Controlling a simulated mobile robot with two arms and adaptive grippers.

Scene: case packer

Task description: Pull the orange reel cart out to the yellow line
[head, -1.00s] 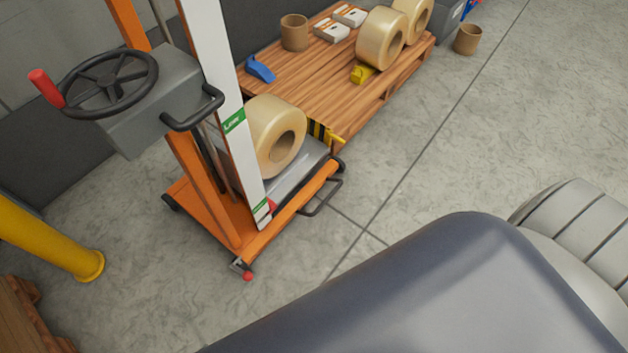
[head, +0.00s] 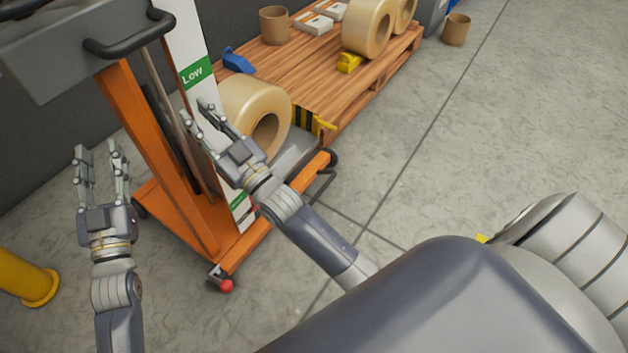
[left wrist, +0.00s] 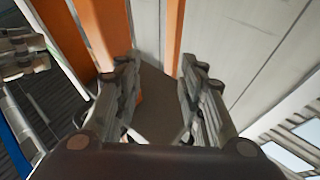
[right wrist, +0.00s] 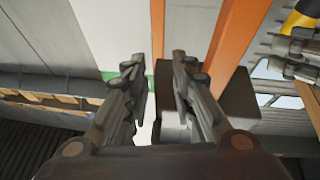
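The orange reel cart (head: 185,215) stands upright at the left of the head view, with a grey head box, a black handle bar (head: 135,38) and a white mast marked "Low" (head: 190,60). A large tan reel (head: 240,98) rests on its low platform. My left gripper (head: 100,155) is open and empty, in front of the cart and below the box in the picture. My right gripper (head: 198,115) is open and empty, overlapping the mast in the picture. Neither touches the handle bar. Orange posts show beyond the fingers in the left wrist view (left wrist: 100,30) and right wrist view (right wrist: 238,35).
A wooden pallet (head: 300,75) with tan rolls, a brown core, white boxes and a yellow tape dispenser is behind the cart. A yellow post (head: 25,278) stands at lower left. The floor right of the cart is clear. The yellow line is not clearly visible.

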